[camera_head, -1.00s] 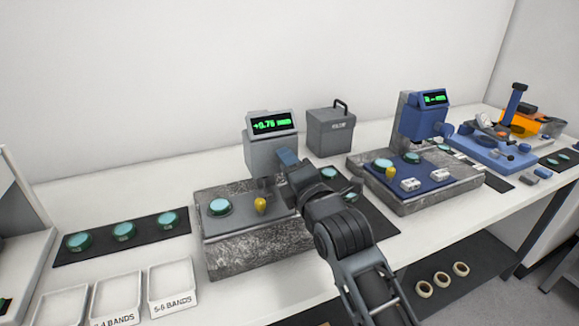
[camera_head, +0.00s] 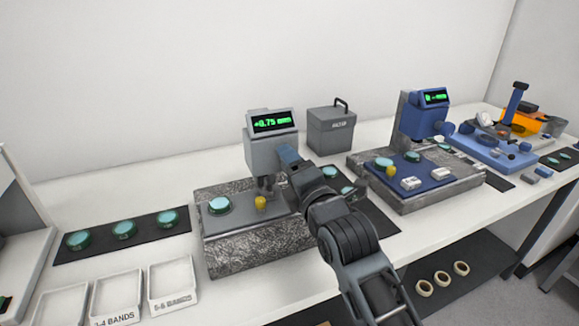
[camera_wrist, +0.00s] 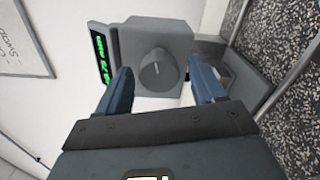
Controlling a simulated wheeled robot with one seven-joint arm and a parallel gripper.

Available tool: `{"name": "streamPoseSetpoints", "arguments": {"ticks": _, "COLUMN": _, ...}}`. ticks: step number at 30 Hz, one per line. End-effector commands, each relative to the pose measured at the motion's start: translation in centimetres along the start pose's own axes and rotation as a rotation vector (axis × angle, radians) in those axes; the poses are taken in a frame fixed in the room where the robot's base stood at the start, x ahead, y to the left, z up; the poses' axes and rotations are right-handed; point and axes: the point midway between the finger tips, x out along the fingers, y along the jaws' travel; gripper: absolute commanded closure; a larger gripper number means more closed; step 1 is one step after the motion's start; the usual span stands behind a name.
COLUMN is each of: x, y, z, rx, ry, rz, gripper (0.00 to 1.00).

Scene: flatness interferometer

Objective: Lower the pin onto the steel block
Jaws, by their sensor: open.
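The grey gauge head (camera_head: 262,152) with a lit green display stands over a speckled stone base (camera_head: 255,250). A short grey pin-like part (camera_head: 265,184) shows below the head, partly behind my arm; I cannot tell whether it touches anything. I cannot make out the steel block for certain. In the wrist view the gauge head (camera_wrist: 185,38) has a round dark knob (camera_wrist: 157,76) on its side. My gripper (camera_wrist: 160,70) is open, its two blue fingers at either side of the knob with gaps showing. In the head view my gripper (camera_head: 290,160) is at the head's right side.
A teal disc (camera_head: 219,205) and a yellow knob (camera_head: 261,203) are on the stone base. Trays (camera_head: 172,285) and a dark mat (camera_head: 95,250) with teal discs lie left. A grey box (camera_head: 331,130) and a blue gauge (camera_head: 425,122) stand right.

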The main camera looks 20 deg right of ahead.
Motion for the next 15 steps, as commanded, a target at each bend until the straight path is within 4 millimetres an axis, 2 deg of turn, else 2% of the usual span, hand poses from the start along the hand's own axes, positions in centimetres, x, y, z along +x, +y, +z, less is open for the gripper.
{"name": "streamPoseSetpoints", "arguments": {"ticks": 9, "x": -5.1, "y": -0.3, "z": -0.1, "rx": 0.001, "ry": 0.002, "rz": -0.002, "gripper": 0.32}}
{"name": "streamPoseSetpoints", "arguments": {"ticks": 15, "x": -6.5, "y": -0.1, "z": -0.1, "rx": -0.001, "ry": 0.001, "rz": -0.001, "gripper": 0.32}}
